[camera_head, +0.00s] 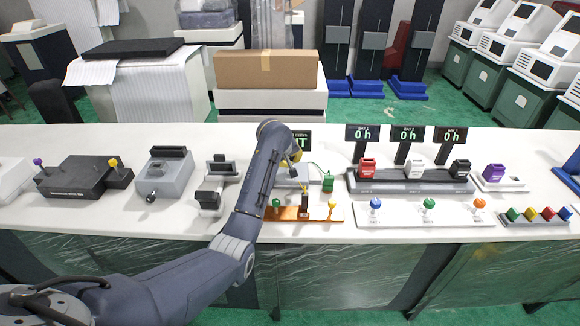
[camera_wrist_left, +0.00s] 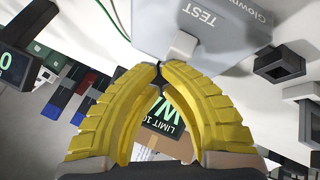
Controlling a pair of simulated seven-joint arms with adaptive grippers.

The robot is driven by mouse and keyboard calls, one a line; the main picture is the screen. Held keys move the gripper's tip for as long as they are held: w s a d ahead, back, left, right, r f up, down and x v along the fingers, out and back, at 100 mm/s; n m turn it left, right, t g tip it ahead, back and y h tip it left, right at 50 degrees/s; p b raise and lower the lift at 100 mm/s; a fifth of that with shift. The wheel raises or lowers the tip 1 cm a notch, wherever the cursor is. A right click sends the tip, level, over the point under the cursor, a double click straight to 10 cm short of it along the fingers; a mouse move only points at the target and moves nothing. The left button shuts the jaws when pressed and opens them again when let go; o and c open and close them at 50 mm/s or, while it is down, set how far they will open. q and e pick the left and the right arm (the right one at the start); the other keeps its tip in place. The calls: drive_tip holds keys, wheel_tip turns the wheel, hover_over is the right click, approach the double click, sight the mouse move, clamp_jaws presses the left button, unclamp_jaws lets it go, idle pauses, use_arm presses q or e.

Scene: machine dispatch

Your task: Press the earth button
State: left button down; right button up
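My left gripper (camera_head: 294,157) reaches over the counter from the left. In the left wrist view its yellow fingers (camera_wrist_left: 160,66) meet at the tips, with nothing visible between them. Just beyond the tips is a white block-shaped button (camera_wrist_left: 183,45) on a grey box (camera_wrist_left: 225,25) marked "TEST". I cannot tell whether the tips touch it. No label reading "earth" is legible. An orange-brown board (camera_head: 290,214) in front of the gripper carries a green knob (camera_head: 276,203), a dark upright block (camera_head: 305,203) and a yellow knob (camera_head: 332,205). My right gripper is not in view.
A dark display (camera_wrist_left: 163,122) stands behind the box, partly hidden by the fingers. A green tag-like block (camera_head: 328,183) is at the box's right. A rack with red, white and black blocks (camera_head: 410,185) stands further right. Grey devices (camera_head: 165,178) stand left of my arm.

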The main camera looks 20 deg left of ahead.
use_arm(q)
drive_tip(key=shift+r, duration=1)
drive_tip(key=shift+r, duration=2.5)
